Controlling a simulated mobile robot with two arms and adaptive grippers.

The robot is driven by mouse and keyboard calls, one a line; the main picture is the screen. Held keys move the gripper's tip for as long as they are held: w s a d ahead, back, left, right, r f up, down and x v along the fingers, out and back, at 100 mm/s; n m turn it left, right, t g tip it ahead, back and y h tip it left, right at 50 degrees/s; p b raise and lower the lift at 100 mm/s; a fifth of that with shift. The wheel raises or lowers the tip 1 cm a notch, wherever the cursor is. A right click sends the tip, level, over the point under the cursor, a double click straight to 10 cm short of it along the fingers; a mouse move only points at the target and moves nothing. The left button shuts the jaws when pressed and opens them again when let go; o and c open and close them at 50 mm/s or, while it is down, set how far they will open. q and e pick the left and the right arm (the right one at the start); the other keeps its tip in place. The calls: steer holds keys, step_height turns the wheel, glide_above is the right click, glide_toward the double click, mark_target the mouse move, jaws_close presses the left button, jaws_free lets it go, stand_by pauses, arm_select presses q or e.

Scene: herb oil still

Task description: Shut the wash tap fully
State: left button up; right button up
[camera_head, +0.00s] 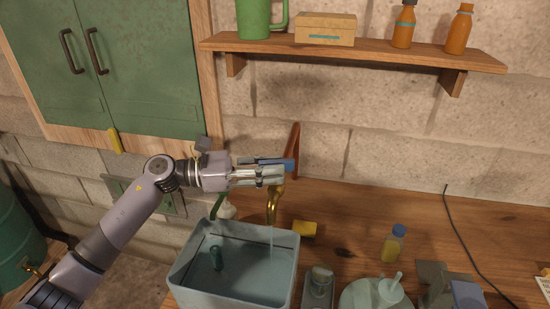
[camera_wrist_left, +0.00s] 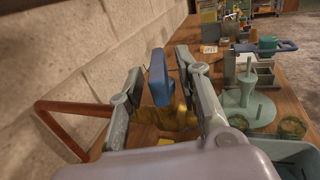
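The wash tap has a curved brass body and spout (camera_head: 274,203) at the back right corner of the basin. A thin stream of water (camera_head: 271,238) falls from it into the grey basin (camera_head: 180,275). Its blue lever (camera_head: 290,165) also shows in the left wrist view (camera_wrist_left: 158,80), standing between my fingers. My left gripper (camera_head: 278,173) is at the lever, above the basin's back edge. In the left wrist view the fingers (camera_wrist_left: 160,64) are spread, with a gap on the left of the lever; contact on the right is unclear. My right gripper is not in view.
A yellow sponge-like block (camera_head: 304,229) lies right of the tap. A blue-capped bottle (camera_head: 394,243) and pale still parts (camera_head: 378,295) stand farther right on the wooden counter (camera_head: 345,215). A wooden shelf (camera_head: 350,52) hangs above.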

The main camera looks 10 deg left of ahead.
arm_select(q)
steer(key=shift+w+d, duration=0.2)
steer(key=shift+d, duration=0.4)
steer(key=shift+c, duration=0.5)
jaws_close()
